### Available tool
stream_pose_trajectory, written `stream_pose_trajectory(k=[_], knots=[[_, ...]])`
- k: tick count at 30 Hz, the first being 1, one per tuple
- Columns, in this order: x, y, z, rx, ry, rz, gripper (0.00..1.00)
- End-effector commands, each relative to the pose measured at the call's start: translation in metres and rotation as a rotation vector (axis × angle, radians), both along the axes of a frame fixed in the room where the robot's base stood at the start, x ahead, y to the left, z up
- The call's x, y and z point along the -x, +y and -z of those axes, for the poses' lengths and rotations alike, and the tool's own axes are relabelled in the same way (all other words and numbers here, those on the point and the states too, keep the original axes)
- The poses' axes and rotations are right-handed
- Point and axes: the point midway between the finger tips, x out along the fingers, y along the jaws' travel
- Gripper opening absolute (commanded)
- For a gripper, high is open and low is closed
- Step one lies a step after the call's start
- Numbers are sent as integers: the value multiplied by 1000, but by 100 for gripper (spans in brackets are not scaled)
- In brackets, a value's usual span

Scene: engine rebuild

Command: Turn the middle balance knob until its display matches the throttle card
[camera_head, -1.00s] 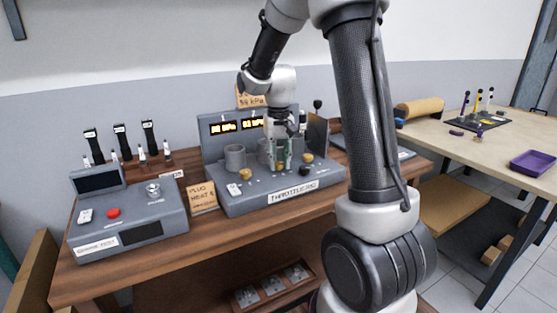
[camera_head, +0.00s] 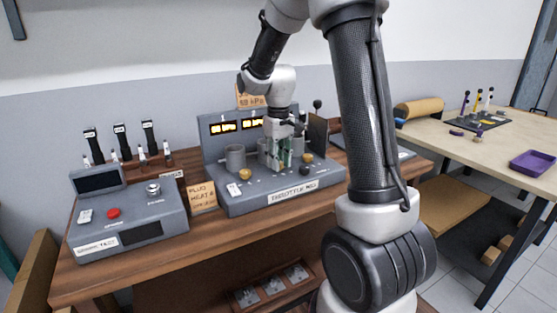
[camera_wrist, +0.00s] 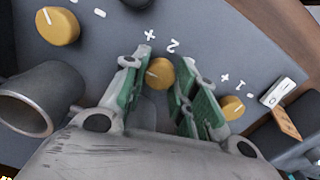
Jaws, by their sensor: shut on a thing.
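The grey throttle console (camera_head: 228,198) stands on the wooden bench. The yellow middle balance knob (camera_wrist: 160,73), by the "2" marking, sits between the green-padded fingers of my gripper (camera_wrist: 159,80) in the wrist view. My gripper is shut on it. In the head view my gripper (camera_head: 284,163) points down onto the console and hides this knob. Orange displays glow on the console's back panel: a left one (camera_head: 222,127) and a middle one (camera_head: 252,123), too blurred to read. The throttle card (camera_head: 250,98) above is partly covered by my arm; it ends in "kPa".
A yellow knob (camera_head: 245,174) lies left of my gripper and another (camera_head: 307,157) right of it. Grey cylinders (camera_head: 235,157) stand behind the knobs. A second console with a red button (camera_head: 113,213) is at left. A purple tray (camera_head: 533,163) lies on the right table.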

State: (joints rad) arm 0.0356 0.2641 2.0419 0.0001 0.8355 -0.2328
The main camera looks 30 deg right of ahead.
Motion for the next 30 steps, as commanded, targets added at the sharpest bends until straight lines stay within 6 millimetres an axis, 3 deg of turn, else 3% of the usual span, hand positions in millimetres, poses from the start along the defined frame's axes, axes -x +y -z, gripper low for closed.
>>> stream_pose_trajectory(k=[7, 8, 9, 10, 22, 30], knots=[[0, 0, 0, 0, 0, 1, 5], [0, 0, 0, 0, 0, 1, 30], [0, 0, 0, 0, 0, 1, 38], [0, 0, 0, 0, 0, 1, 39], [-1, 0, -8, 1, -2, 1, 39], [-1, 0, -63, 0, -4, 1, 39]])
